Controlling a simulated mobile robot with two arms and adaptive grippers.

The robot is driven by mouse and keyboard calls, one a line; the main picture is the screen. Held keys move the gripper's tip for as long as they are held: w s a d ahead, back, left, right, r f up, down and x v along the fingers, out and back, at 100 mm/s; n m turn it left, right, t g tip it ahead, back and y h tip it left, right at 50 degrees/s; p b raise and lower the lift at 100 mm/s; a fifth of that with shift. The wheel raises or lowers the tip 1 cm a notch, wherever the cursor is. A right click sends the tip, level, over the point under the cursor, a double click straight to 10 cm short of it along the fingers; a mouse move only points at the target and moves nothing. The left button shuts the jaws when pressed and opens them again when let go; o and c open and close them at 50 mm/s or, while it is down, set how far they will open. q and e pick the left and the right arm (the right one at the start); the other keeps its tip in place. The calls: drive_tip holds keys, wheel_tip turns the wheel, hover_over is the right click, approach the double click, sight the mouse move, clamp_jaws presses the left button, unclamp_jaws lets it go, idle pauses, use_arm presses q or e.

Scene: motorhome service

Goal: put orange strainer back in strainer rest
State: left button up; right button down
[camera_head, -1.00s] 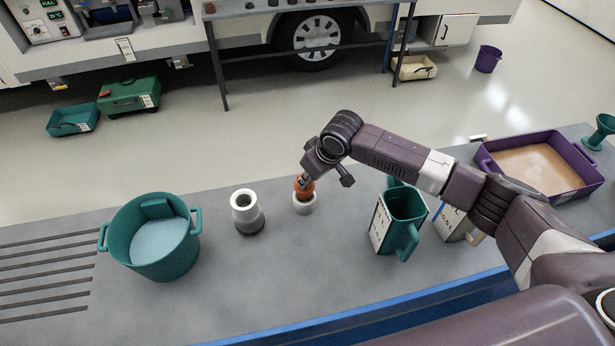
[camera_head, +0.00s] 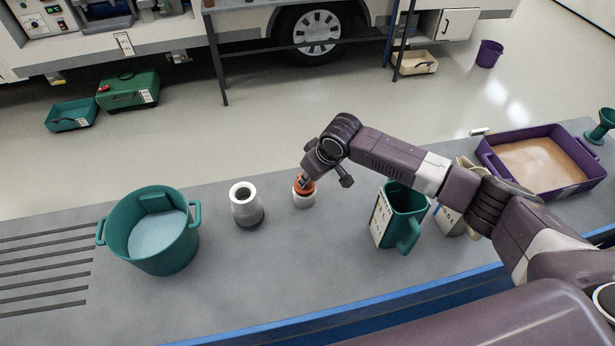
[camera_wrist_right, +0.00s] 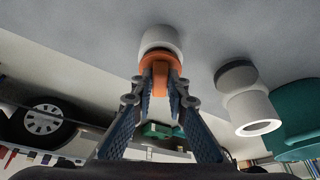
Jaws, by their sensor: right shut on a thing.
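The orange strainer (camera_head: 305,185) is at the mouth of a small white cup-like rest (camera_head: 303,200) on the grey counter. My right gripper (camera_head: 306,180) is shut on the strainer from above. In the right wrist view, both fingers (camera_wrist_right: 160,92) pinch the strainer's orange stem (camera_wrist_right: 160,75). Its wider orange collar (camera_wrist_right: 160,58) meets the rim of the white rest (camera_wrist_right: 160,38). How deep the strainer sits inside is hidden. My left gripper is not in view.
A taller white and grey holder (camera_head: 245,204) stands just left of the rest. A teal tub (camera_head: 120,245) is further left, a teal jug (camera_head: 404,215) to the right. A purple tray (camera_head: 490,165) lies at the right end. The counter in front of the rest is clear.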

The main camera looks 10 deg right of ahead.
drive_tip(key=shift+f+b, duration=0.3)
drive_tip(key=shift+f, duration=0.45)
drive_tip(key=c, duration=1.8)
unclamp_jaws()
drive_tip(key=v, duration=1.2)
